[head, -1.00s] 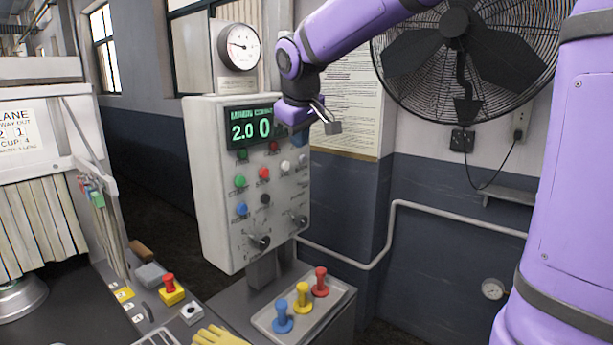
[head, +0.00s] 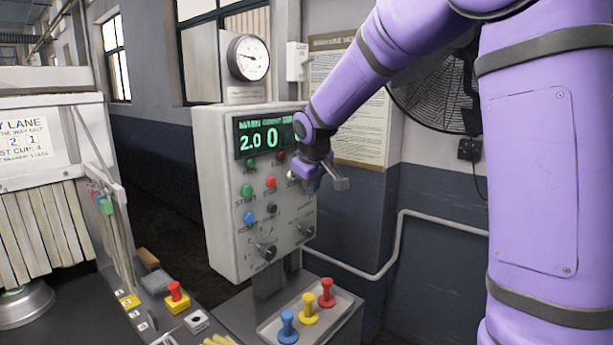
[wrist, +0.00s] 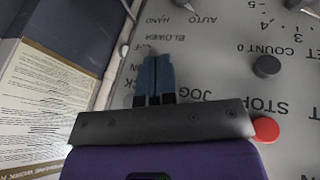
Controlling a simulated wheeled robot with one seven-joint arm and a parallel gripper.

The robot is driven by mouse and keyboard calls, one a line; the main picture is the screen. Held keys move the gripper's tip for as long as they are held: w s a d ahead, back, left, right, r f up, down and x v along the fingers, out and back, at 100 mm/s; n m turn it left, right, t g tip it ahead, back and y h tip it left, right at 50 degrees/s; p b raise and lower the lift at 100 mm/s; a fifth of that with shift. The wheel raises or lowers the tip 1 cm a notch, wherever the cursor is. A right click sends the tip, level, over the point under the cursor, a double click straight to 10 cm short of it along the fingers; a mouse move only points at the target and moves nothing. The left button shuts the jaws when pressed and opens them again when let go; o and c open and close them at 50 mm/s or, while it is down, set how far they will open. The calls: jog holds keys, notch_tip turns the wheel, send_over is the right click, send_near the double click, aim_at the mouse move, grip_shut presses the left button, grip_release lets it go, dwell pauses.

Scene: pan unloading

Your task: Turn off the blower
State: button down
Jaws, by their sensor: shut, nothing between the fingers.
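The grey-white control panel (head: 222,190) stands at the centre of the head view, with a green display. In the wrist view the panel is upside down, and the word BLOWER (wrist: 166,38) shows just beyond my fingertips. The blower control itself is not clearly visible; my fingers cover the spot by that label. My gripper (wrist: 153,72) is shut and empty, its blue fingertips together in front of the panel. I cannot tell whether they touch it. In the head view my gripper is at the panel's right edge.
A red button (wrist: 265,130) and a dark button (wrist: 267,66) sit right of my fingers in the wrist view. Two knobs (head: 266,252) are low on the panel. Coloured levers (head: 309,309) stand below it. A wall fan (head: 432,100) is behind my arm.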

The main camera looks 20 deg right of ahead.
jog(key=shift+w+d+f, duration=0.15)
jog(key=shift+d+f, duration=0.1)
jog(key=shift+d, duration=0.1)
jog(key=shift+s+d+f+t+y, duration=0.15)
jog(key=shift+s+f+t+y, duration=0.15)
jog(key=shift+t, duration=0.4)
jog(key=f, duration=0.1)
jog(key=f+t, duration=0.1)
jog(key=shift+s+d+f, duration=0.15)
jog(key=shift+s+f, duration=0.2)
dwell(0.6)
jog(key=shift+r, duration=0.8)
